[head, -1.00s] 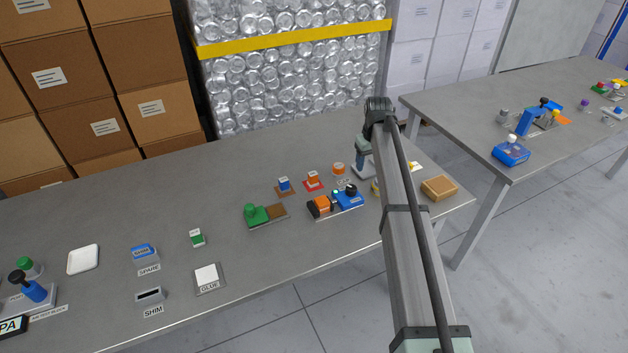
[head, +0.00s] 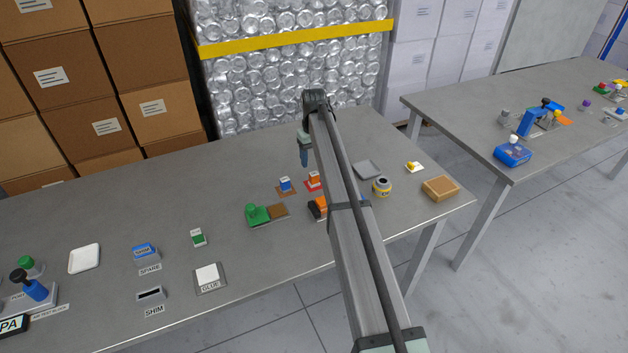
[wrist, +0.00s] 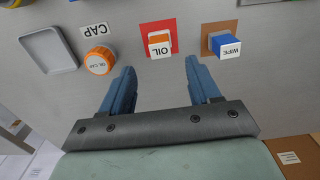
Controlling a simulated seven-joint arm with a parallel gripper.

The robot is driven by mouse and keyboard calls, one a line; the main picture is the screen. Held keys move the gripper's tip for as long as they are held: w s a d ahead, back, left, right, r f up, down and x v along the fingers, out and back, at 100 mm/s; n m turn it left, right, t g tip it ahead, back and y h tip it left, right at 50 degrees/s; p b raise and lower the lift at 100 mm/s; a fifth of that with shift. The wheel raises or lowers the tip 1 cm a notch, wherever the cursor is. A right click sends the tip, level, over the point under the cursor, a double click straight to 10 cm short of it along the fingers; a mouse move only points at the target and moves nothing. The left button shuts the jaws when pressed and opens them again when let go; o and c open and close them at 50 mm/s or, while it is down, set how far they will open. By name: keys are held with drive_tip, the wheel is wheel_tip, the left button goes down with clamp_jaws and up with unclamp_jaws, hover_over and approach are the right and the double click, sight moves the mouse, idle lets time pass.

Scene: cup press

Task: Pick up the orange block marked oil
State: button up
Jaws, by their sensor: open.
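The orange block marked OIL (wrist: 160,45) sits on a red square mat (wrist: 146,30) in the wrist view, with its white label facing up. In the head view the block (head: 314,176) is partly beside my arm. My gripper (wrist: 160,74) is open and empty. In the wrist view its two blue fingers point toward the block, which lies beyond the fingertips, about midway between them and apart from both. In the head view my gripper (head: 304,162) hangs above the table near the block.
A blue WIPE block (wrist: 224,42) on a brown mat stands right of the oil block in the wrist view. An orange oil cap (wrist: 99,60) stands to its left, beside a grey tray (wrist: 50,50). My arm hides part of the table.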

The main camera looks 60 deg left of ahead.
sight(314, 173)
drive_tip(key=shift+d+f, duration=0.15)
drive_tip(key=shift+f, duration=3.7)
drive_tip(key=c, duration=1)
drive_tip(key=shift+c, duration=0.2)
drive_tip(key=shift+r, duration=0.15)
wheel_tip(314, 173, up, 10)
drive_tip(key=shift+f, duration=0.1)
